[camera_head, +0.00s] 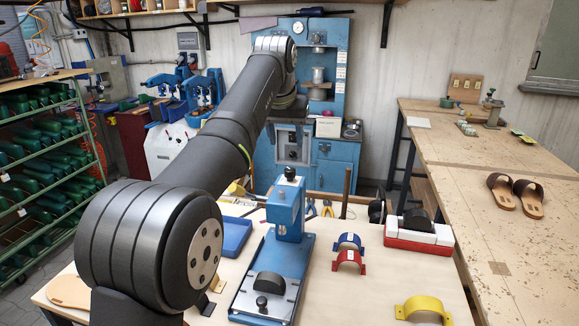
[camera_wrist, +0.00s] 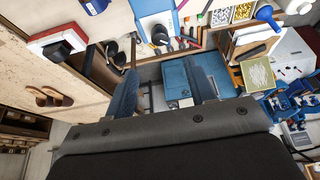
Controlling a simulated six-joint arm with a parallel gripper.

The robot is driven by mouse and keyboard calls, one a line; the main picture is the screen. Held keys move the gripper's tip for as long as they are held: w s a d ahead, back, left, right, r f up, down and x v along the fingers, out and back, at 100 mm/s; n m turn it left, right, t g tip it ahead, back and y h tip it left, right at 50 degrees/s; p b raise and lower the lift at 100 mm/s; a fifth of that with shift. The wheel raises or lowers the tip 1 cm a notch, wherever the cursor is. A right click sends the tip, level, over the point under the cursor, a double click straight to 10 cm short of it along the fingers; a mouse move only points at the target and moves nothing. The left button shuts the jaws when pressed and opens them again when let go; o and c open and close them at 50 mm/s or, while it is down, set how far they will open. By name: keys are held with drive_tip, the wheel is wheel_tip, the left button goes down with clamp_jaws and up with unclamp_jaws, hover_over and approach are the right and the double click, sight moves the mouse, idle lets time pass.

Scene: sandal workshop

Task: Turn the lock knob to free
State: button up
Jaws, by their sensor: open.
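A blue press-like fixture (camera_head: 263,262) stands on the near table. Its upright post (camera_head: 287,208) has a black knob (camera_head: 289,173) on top. A metal plate at its front carries a black half-round block (camera_head: 269,283) and a small black knob (camera_head: 261,301). I cannot tell which knob is the lock knob. A blue part with a dark knob, probably the post, shows at the top of the wrist view (camera_wrist: 152,20). My gripper (camera_wrist: 165,88) is open and empty, its two fingers well apart. In the head view it is beyond the fixture, raised, its fingers unclear.
Blue (camera_head: 349,240) and red (camera_head: 348,259) arched pieces and a yellow one (camera_head: 424,306) lie right of the fixture. A red-white block (camera_head: 418,238) stands farther right. A blue tray (camera_head: 234,236) lies left. Sandals (camera_head: 515,193) rest on the right bench. Bare tabletop lies between the arches.

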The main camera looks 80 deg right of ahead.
sight(290, 169)
drive_tip(key=x, duration=1)
drive_tip(key=shift+d+f, duration=0.15)
drive_tip(key=shift+f, duration=0.25)
drive_tip(key=c, duration=1)
drive_tip(key=shift+o, duration=0.2)
drive_tip(key=shift+n, duration=0.4)
drive_tip(key=n+t, duration=0.1)
drive_tip(key=n, duration=0.2)
drive_tip(key=shift+s+n+t, duration=0.1)
drive_tip(key=shift+n+t, duration=0.3)
drive_tip(key=shift+d+n+t+y, duration=0.1)
drive_tip(key=shift+n+t+y, duration=0.25)
drive_tip(key=shift+n, duration=0.75)
drive_tip(key=shift+n+t+y, duration=0.35)
drive_tip(key=shift+n, duration=0.75)
